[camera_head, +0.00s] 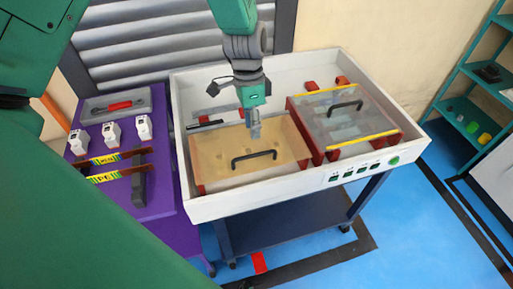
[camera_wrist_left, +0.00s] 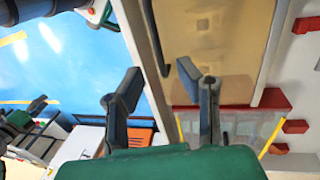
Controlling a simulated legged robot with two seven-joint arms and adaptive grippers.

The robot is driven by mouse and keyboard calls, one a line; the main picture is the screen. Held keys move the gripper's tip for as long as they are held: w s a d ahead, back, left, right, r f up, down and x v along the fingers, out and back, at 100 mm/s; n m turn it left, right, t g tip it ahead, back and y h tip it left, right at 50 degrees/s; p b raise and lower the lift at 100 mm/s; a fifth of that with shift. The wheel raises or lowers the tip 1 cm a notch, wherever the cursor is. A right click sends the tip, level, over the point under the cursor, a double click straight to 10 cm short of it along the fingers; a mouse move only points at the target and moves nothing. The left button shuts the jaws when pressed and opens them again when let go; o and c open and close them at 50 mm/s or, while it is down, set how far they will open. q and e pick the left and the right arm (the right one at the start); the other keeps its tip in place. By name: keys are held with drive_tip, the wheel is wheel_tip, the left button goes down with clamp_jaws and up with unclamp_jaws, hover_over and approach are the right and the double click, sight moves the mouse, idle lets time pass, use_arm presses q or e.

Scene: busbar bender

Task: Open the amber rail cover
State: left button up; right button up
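The amber rail cover (camera_head: 225,155) is a tan see-through panel with a black bar handle (camera_head: 254,156), set in the left half of a white machine tray. It looks lowered. It also shows in the wrist view (camera_wrist_left: 222,45). My left gripper (camera_head: 254,132) hangs above the cover in the head view, behind the handle. My right gripper is not in view.
A clear cover (camera_head: 350,113) with yellow edges and a black handle is beside it on the right. The white tray (camera_head: 280,195) has raised walls and green front buttons. A purple table (camera_head: 165,190) with white blocks and striped bars stands left. Shelves (camera_head: 470,90) stand right.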

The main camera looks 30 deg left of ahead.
sight(258, 155)
use_arm(q)
drive_tip(key=x, duration=0.3)
drive_tip(key=d+x, duration=0.1)
drive_tip(key=x, duration=0.2)
drive_tip(key=shift+d, duration=0.15)
drive_tip(key=shift+s+a+f, duration=0.1)
drive_tip(key=shift+a+f, duration=0.15)
drive_tip(key=shift+f, duration=0.45)
drive_tip(key=shift+a+f, duration=0.2)
drive_tip(key=shift+a, duration=0.15)
drive_tip(key=shift+d, duration=0.15)
clamp_jaws()
drive_tip(key=shift+d+r, duration=0.15)
drive_tip(key=shift+d, duration=0.1)
